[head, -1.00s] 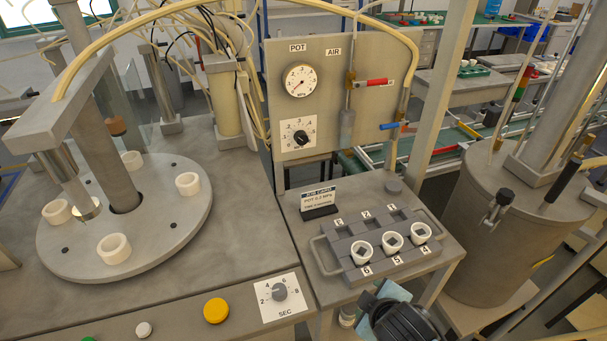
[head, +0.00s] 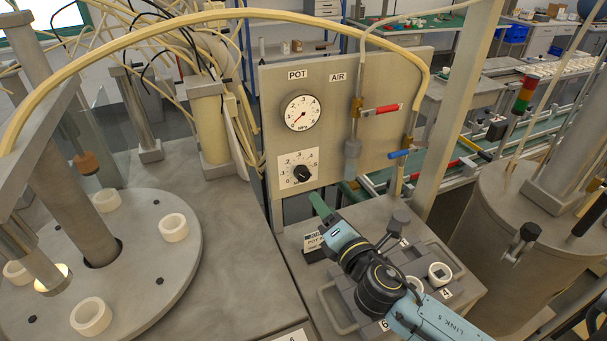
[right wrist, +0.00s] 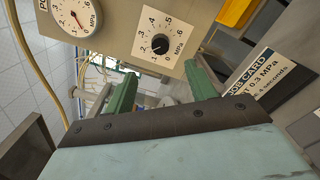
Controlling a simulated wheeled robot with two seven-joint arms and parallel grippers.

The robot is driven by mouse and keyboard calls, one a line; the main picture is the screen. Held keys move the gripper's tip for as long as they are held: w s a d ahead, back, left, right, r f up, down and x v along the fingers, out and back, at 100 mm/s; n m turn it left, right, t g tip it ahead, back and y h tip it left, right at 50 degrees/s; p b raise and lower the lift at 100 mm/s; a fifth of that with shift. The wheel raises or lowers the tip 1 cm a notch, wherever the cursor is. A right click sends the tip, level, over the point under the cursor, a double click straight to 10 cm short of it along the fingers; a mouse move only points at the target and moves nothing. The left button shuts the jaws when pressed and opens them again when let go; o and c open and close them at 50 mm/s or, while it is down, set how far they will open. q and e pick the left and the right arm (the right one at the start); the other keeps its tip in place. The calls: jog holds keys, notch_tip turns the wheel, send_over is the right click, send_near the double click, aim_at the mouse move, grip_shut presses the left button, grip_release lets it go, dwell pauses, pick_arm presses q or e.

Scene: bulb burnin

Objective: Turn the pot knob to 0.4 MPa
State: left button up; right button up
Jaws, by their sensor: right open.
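The pot knob (head: 300,173) is a black dial on a white scale plate, low on the grey panel. Its pointer setting is too small to read surely. Above it the POT gauge (head: 302,113) has its red needle at the lower left, near the low end. My right gripper (head: 320,205) is below and in front of the knob, apart from it. In the right wrist view its two green fingers (right wrist: 160,84) stand apart and empty, with the knob (right wrist: 160,44) ahead of them. My left gripper is not in view.
A job card (right wrist: 262,88) reading 0.3 MPa stands close to the right finger in the wrist view. My right arm covers part of the tray with white rings (head: 440,273). Red (head: 382,110) and blue (head: 405,153) valve handles sit right of the gauge.

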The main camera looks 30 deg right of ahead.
aim_at(304, 177)
jog(key=w, duration=1)
jog(key=shift+w+d+p, duration=0.1)
jog(key=shift+d+p, duration=0.25)
jog(key=shift+w, duration=0.4)
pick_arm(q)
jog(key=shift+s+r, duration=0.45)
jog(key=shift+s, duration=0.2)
pick_arm(e)
jog(key=c, duration=1)
